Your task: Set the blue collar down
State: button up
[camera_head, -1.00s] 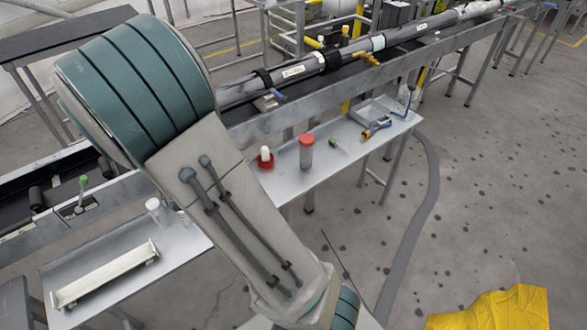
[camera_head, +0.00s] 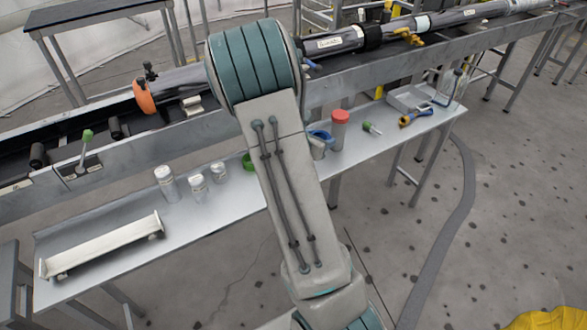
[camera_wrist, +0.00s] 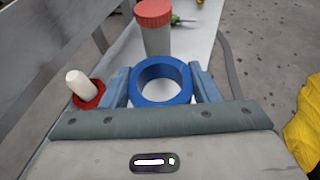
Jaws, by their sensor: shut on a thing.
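The blue collar (camera_wrist: 139,86) is a thick ring held between the two grey-blue fingers of my gripper (camera_wrist: 162,88) in the wrist view. The jaws are shut on its outer sides, and its opening faces the camera. In the head view a small part of the blue collar (camera_head: 319,134) shows just right of my arm, by the gripper (camera_head: 319,146), left of the red-lidded jar (camera_head: 339,135). The collar is over the grey bench (camera_head: 270,205). I cannot tell whether it touches the bench top.
In the wrist view a red ring with a white peg (camera_wrist: 79,84) stands left of my gripper; the red-lidded jar is just beyond the collar. A green-handled screwdriver (camera_head: 371,128), a tray (camera_head: 405,98) and several clear jars (camera_head: 165,183) stand on the bench. A conveyor rail runs behind.

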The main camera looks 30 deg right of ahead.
jog(key=w+a+f, duration=0.1)
jog(key=a+f, duration=0.1)
jog(key=a, duration=0.1)
jog(key=w+a+f, duration=0.1)
jog(key=a+f, duration=0.1)
jog(key=a, duration=0.2)
jog(key=w+a+f+p, duration=0.1)
jog(key=a+f, duration=0.2)
jog(key=shift+a, duration=0.35)
jog(key=shift+a+f, duration=0.1)
jog(key=shift+f, duration=1.95)
jog(key=shift+f, duration=0.1)
jog(key=shift+f+b, duration=0.15)
jog(key=shift+b, duration=0.15)
jog(key=o, duration=1)
